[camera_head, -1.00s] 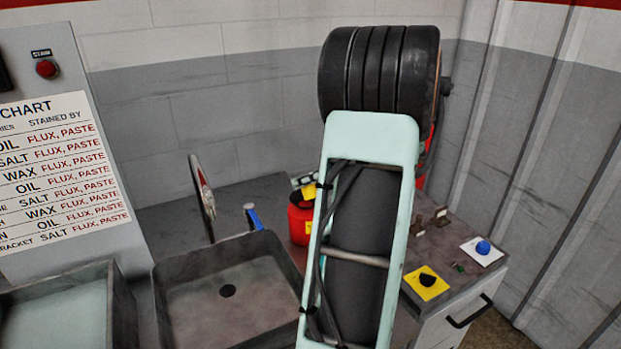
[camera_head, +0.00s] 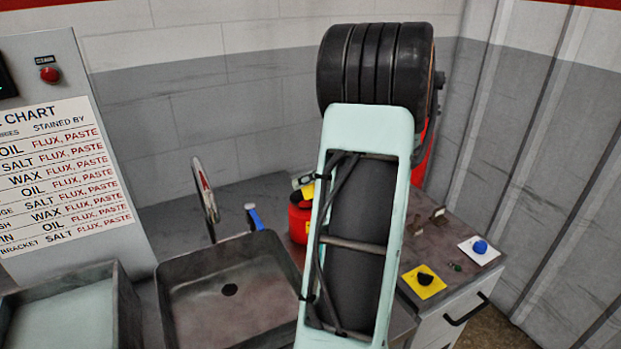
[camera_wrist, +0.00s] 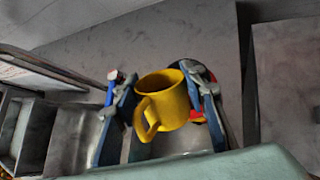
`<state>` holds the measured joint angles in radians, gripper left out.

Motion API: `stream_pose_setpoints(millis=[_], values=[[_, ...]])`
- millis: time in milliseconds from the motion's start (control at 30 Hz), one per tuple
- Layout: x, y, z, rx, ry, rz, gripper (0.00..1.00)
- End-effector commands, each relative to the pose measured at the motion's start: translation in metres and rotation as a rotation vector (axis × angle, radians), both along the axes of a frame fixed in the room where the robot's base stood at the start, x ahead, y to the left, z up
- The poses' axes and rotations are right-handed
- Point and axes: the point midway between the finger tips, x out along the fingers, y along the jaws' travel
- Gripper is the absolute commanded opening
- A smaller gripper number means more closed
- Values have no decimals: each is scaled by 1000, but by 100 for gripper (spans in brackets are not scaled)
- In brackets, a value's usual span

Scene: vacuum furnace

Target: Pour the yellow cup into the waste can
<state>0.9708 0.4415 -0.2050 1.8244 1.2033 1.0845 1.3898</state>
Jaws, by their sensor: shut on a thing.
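The yellow cup (camera_wrist: 172,104) is between the two fingers of my gripper (camera_wrist: 163,97) in the wrist view. The gripper is shut on it. Its rim is at the top of that picture and its handle points down and left. I cannot see what is in it. A red can (camera_head: 299,222) with a yellow label, likely the waste can, stands on the counter just right of the sink in the head view, partly hidden by my arm. A bit of red (camera_wrist: 198,117) shows behind the cup in the wrist view. My arm hides the gripper and cup in the head view.
A sink basin (camera_head: 175,302) lies left of the red can, with a blue-handled tool (camera_head: 254,217) behind it. A second basin (camera_head: 122,305) is at far left. A yellow card with a black knob (camera_head: 425,279) and a white card with a blue knob (camera_head: 480,248) lie right.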

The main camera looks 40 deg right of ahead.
Motion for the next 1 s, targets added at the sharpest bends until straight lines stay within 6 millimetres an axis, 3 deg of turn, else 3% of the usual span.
stream_pose_setpoints(millis=[1000], values=[[1,-1,3,17,59,0,8]])
